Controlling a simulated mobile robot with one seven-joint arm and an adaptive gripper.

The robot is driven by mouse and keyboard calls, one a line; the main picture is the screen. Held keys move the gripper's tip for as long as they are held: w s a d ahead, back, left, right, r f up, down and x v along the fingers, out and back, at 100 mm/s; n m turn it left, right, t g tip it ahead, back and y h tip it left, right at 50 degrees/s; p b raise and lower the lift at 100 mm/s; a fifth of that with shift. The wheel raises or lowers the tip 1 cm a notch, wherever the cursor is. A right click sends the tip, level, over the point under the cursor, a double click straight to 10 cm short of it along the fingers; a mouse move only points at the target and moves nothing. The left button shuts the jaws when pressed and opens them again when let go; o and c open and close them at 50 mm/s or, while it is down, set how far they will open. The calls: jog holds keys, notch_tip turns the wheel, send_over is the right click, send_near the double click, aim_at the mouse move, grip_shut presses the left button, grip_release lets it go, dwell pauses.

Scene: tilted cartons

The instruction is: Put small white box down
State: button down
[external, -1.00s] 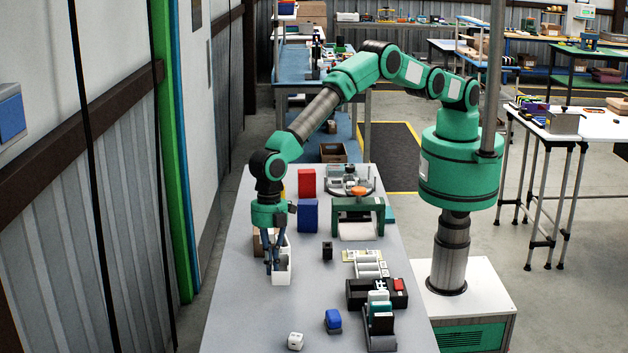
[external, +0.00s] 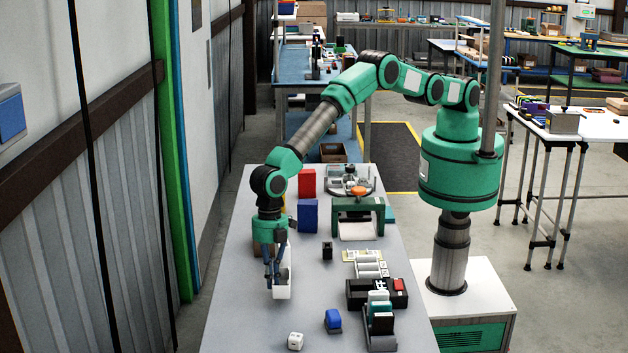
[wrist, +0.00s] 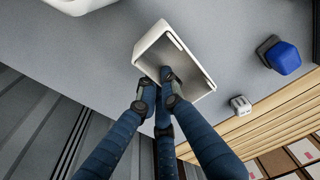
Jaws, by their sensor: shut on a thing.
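The small white box (external: 283,291) is an open-topped white container at the left side of the grey table. My gripper (external: 272,278) is shut on one of its walls, and the fingers partly cover the box in the external view. In the wrist view the box (wrist: 150,47) is tilted in the picture with its hollow inside showing. The fingertips (wrist: 158,80) pinch its near wall. I cannot tell whether the box bottom touches the table (external: 235,300).
A white die-like cube (external: 295,341) and a blue block (external: 333,320) stand nearer the camera. Red (external: 306,183) and blue (external: 307,215) boxes stand behind. The table around the held box looks clear.

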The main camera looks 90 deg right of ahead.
aim_at(273, 301)
jog(key=shift+f, duration=1.65)
jog(key=shift+f+b, duration=0.15)
jog(key=shift+b, duration=0.15)
jog(key=c, duration=1.9)
grip_release()
jog(key=shift+c, duration=0.2)
notch_tip(273, 301, up, 12)
jog(key=d+p, duration=0.1)
jog(key=shift+d, duration=0.4)
